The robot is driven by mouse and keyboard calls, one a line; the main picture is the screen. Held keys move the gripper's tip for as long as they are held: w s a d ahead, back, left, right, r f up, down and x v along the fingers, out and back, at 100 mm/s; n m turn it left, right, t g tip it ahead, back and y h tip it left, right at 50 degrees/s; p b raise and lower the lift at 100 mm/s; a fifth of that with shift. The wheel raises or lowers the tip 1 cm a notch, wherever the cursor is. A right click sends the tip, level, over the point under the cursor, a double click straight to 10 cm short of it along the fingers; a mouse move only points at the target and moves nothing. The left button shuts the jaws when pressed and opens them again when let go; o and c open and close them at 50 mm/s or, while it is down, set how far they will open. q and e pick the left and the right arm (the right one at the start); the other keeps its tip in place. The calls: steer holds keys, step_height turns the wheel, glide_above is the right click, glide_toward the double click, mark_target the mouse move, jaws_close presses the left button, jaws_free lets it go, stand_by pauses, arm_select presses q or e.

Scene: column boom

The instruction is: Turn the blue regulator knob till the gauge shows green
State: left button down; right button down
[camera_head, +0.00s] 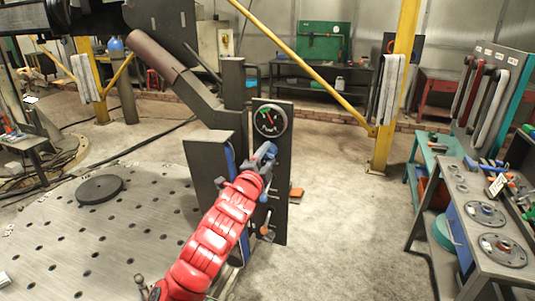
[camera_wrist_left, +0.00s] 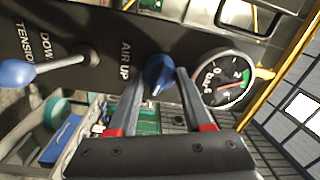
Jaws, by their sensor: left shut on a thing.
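The blue regulator knob (camera_wrist_left: 159,72) stands on the dark panel (camera_head: 286,190) beside the AIR UP label. My left gripper (camera_wrist_left: 160,80) has one finger on each side of the knob and is shut on it. In the head view my red left arm reaches up to the panel, with the left gripper (camera_head: 267,155) just below the gauge; it largely hides the knob there. The round gauge (camera_head: 270,120) has a black face, a green sector and a red needle. In the wrist view the gauge (camera_wrist_left: 223,80) shows its needle close to the green; I cannot tell whether inside it. My right gripper is out of view.
A lever with a blue ball end (camera_wrist_left: 18,73) sticks out of the panel near the DOWN and TENSION labels. A perforated metal platform (camera_head: 110,240) lies left, with a black disc (camera_head: 100,189) on it. A workbench (camera_head: 480,230) stands right; the floor between is clear.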

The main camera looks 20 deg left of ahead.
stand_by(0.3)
arm_select(q)
steer(key=shift+c, duration=1.6)
jaws_free()
